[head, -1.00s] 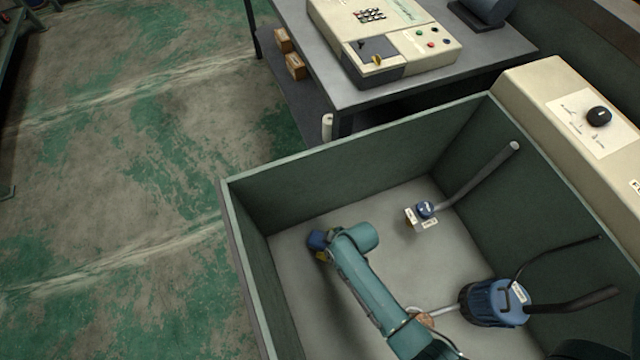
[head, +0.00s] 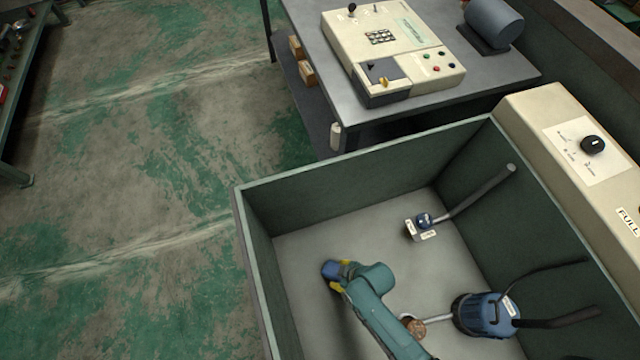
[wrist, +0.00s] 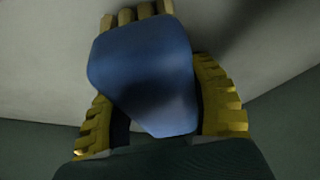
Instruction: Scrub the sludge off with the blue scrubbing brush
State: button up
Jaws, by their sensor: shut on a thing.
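My gripper (wrist: 160,110) is shut on the blue scrubbing brush (wrist: 145,65), with a yellow finger on each side of its blue body. Pale tan bristle tufts show at the brush's far edge in the wrist view. In the head view the brush (head: 330,268) shows at the end of my teal arm, inside the dark green tank (head: 340,198), toward its left side. A brown patch (head: 414,328), perhaps the sludge, shows at the end of a pale pipe, partly behind my arm. I cannot tell for certain what it is.
A blue pump (head: 484,314) with dark hoses stands in the tank's right part. A small blue-topped fitting (head: 424,220) with white labels and a grey pipe is near the back. Tank walls surround my arm. A control box (head: 392,50) sits on the table behind.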

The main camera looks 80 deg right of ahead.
jog(key=s+a, duration=0.1)
jog(key=s+a+p, duration=0.1)
jog(key=a, duration=0.1)
jog(key=s+a+p, duration=0.1)
jog(key=shift+a, duration=0.4)
jog(key=shift+a+r+p, duration=0.1)
jog(key=shift+r+p, duration=0.2)
jog(key=shift+p, duration=0.15)
jog(key=shift+s+r+p, duration=0.1)
jog(key=shift+r+p, duration=0.4)
jog(key=shift+r, duration=0.35)
notch_tip(320, 180, up, 6)
jog(key=p, duration=0.6)
jog(key=shift+f, duration=0.1)
